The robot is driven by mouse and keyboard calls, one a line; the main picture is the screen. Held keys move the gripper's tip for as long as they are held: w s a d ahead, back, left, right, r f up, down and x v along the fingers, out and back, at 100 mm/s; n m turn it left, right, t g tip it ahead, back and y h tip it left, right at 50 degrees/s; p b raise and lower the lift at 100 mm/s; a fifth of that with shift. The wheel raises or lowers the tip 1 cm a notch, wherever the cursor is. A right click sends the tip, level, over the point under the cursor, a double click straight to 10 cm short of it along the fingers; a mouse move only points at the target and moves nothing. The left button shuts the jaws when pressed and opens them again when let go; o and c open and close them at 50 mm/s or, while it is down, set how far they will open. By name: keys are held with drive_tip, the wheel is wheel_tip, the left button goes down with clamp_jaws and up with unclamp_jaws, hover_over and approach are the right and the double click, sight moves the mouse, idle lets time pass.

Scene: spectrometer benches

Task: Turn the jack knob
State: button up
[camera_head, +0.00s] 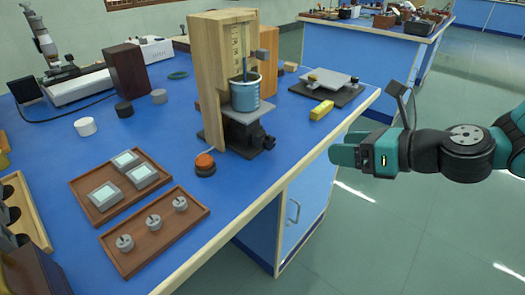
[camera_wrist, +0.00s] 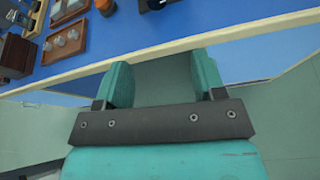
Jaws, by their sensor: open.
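A small black lab jack (camera_head: 243,138) stands on the blue bench in front of a tall wooden stand. Its dark knob (camera_head: 268,143) shows on its right side, facing the bench's edge. A grey plate on the jack bears a blue-grey beaker (camera_head: 245,93). My gripper (camera_head: 343,150) is to the right of the jack, out past the bench's edge and apart from everything. In the wrist view my gripper (camera_wrist: 160,85) is open and empty, with the floor and the bench's edge between and beyond its fingers. I cannot make out the knob there.
A yellow block (camera_head: 321,110) and a low platform (camera_head: 325,82) lie right of the jack near the edge. An orange-topped button (camera_head: 205,164) is left of it. Wooden trays (camera_head: 155,233) with weights lie at the front. The wooden stand (camera_head: 209,70) rises behind the beaker.

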sight(272, 144)
drive_tip(key=p+x, duration=0.2)
drive_tip(key=x, duration=1.5)
drive_tip(key=shift+a+r, duration=0.1)
drive_tip(key=shift+a, duration=0.25)
drive_tip(key=c, duration=0.9)
drive_tip(key=shift+s+r+n+p, duration=0.1)
drive_tip(key=shift+r+n+p, duration=0.15)
drive_tip(key=shift+n+p, duration=0.4)
drive_tip(key=shift+n+t+h+p, duration=0.35)
drive_tip(key=shift+t+h+p, duration=0.05)
drive_tip(key=shift+p, duration=0.2)
drive_tip(key=shift+f+n+t+h, duration=0.3)
drive_tip(key=shift+n+t, duration=0.2)
drive_tip(key=shift+n, duration=0.2)
drive_tip(key=o, duration=0.9)
